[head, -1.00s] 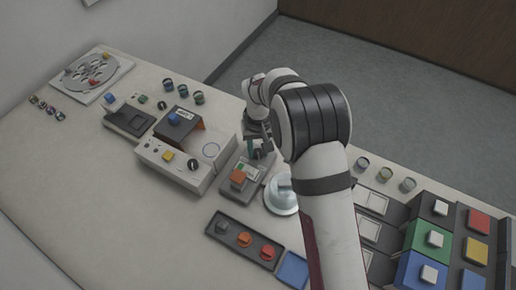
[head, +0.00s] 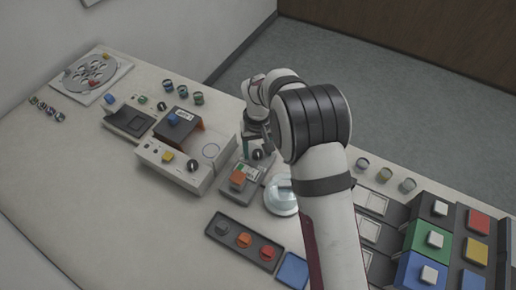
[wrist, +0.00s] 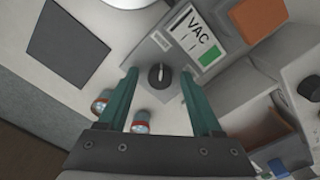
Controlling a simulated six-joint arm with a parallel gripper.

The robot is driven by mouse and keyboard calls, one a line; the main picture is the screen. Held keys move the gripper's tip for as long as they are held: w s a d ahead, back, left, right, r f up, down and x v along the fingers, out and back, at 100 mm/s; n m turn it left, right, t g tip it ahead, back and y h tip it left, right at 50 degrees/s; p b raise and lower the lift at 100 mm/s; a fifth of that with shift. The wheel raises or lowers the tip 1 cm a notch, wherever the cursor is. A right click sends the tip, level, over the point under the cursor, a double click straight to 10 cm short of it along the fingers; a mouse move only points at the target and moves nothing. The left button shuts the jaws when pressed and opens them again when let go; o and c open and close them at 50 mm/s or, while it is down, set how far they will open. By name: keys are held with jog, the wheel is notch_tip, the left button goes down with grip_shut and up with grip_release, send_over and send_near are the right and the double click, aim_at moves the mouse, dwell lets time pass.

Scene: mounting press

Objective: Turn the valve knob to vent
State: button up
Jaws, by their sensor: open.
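The black valve knob (head: 258,155) stands on the grey valve box at the near side of my gripper. In the wrist view the knob (wrist: 159,76) has a pale pointer mark aimed roughly toward the top of the picture. A label reading VAC with a green patch (wrist: 198,38) lies beside it, to the upper right. My gripper (head: 255,146) is open, with its teal fingers pointing down. In the wrist view the knob shows between the two fingers, with a gap on each side; neither finger appears to touch it. I cannot read any vent marking.
An orange block (head: 237,176) sits at the near end of the valve box. The press unit (head: 175,172) with its own black knob stands to the left, a round pale-topped device (head: 282,197) to the right. Small jars (wrist: 142,121) are near the fingers.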

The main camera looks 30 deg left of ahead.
aim_at(259, 153)
jog(key=shift+r, duration=0.1)
notch_tip(259, 153, up, 16)
jog(key=shift+d, duration=0.1)
dwell(0.4)
jog(key=s+d+r+m, duration=0.2)
jog(key=d+r+m, duration=0.1)
jog(key=d, duration=0.5)
jog(key=s+d+r+m, duration=0.2)
jog(key=s+d+r, duration=0.1)
jog(key=d, duration=0.5)
jog(key=s+d+f+m+y, duration=0.1)
jog(key=s+d+f+m, duration=0.1)
jog(key=s+d+m, duration=0.2)
jog(key=s+d+f+m, duration=0.1)
jog(key=s+d+m, duration=0.3)
jog(key=s+d, duration=0.4)
jog(key=s, duration=0.5)
jog(key=shift+s+f+m+y, duration=0.25)
jog(key=shift+f+m+y, duration=0.05)
jog(key=shift+f+y, duration=0.1)
